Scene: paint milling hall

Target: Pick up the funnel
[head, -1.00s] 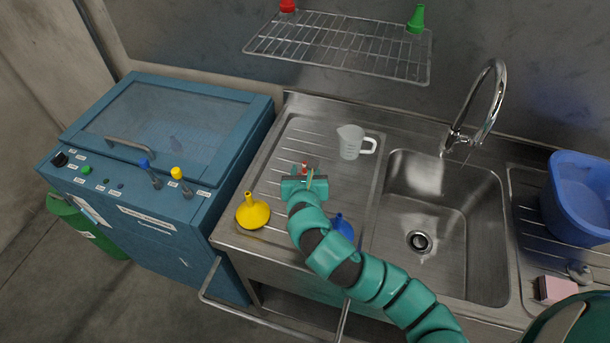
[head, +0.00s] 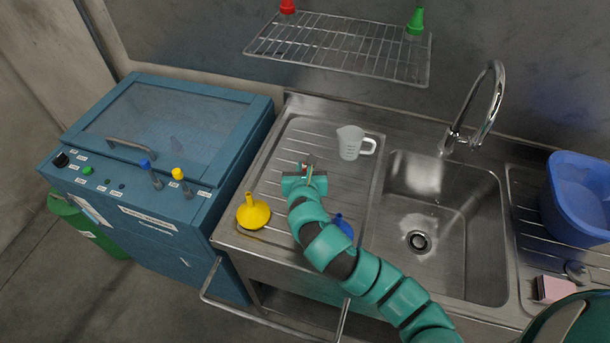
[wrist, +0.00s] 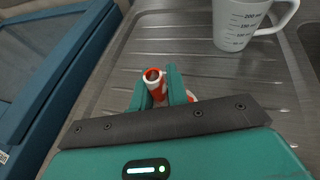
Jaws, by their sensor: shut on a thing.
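My gripper (head: 305,173) is over the left drainboard in the head view. In the wrist view its fingers (wrist: 160,88) are shut on a small red-and-white thing (wrist: 154,77) with a round open top. It looks like a tube or spout; its lower part is mostly hidden, so I cannot tell if it is a funnel. A yellow funnel (head: 253,213) stands spout up on the drainboard, left of my gripper. A blue funnel (head: 343,225) is to the right, partly hidden behind my arm. A green funnel (head: 416,22) and a red one (head: 288,7), cut by the frame, are on the wire shelf.
A measuring jug (head: 349,143) stands behind and right of my gripper; it also shows in the wrist view (wrist: 238,24). The sink (head: 440,235) with its tap (head: 490,100) is to the right. A blue tub (head: 580,195) is far right. A blue machine (head: 140,200) borders the left.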

